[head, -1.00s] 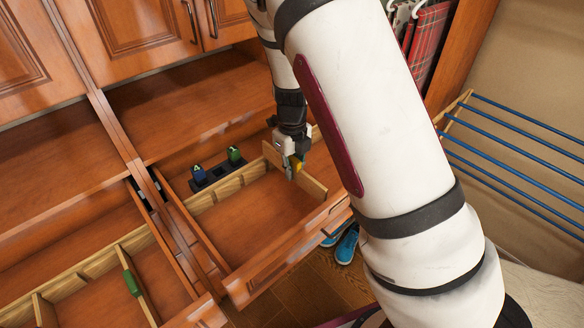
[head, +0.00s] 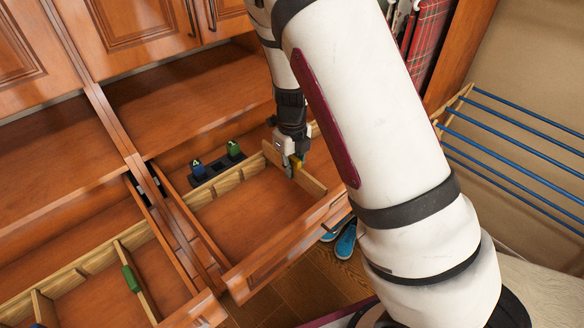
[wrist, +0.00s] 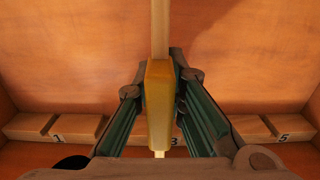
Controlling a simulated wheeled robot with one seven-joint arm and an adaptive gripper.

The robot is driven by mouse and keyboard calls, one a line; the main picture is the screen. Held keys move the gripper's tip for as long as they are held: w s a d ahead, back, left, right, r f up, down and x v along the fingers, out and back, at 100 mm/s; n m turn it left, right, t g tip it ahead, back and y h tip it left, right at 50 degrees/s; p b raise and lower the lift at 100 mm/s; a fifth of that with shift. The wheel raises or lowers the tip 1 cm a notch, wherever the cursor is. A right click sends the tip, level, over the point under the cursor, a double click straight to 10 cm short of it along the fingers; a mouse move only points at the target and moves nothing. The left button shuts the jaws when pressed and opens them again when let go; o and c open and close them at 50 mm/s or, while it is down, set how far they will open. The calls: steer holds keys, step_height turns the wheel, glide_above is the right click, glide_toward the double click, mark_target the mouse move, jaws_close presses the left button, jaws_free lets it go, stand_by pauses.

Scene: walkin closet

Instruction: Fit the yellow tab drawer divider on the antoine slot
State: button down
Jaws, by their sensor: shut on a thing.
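My gripper (head: 293,160) is shut on the yellow tab (wrist: 159,100) of a thin wooden divider (head: 311,183). The divider stands upright near the right end of the open right drawer (head: 262,212). In the wrist view the divider (wrist: 160,30) runs straight away from the jaws. A slotted rail (wrist: 90,127) crosses below it, with numbers 1, 3 and 5 showing; the 3 is partly hidden beside the tab. I see no label reading "antoine". Whether the divider's end sits in a slot is hidden by the gripper.
A dark rack (head: 214,175) behind the drawer's rail holds a blue tab and a green tab (head: 234,149). The left drawer (head: 75,285) holds a divider with a green tab (head: 131,280). Blue shoes (head: 345,241) lie on the floor. A blue-barred rack (head: 520,160) stands at right.

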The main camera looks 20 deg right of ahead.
mark_target(292, 157)
steer(key=shift+f, duration=0.3)
steer(key=shift+f, duration=0.35)
steer(key=shift+f+b, duration=0.6)
steer(key=shift+f, duration=0.9)
stand_by(0.5)
steer(key=c, duration=1.6)
jaws_free()
steer(key=shift+o, duration=0.2)
step_height(292, 157, up, 12)
steer(key=shift+r, duration=0.1)
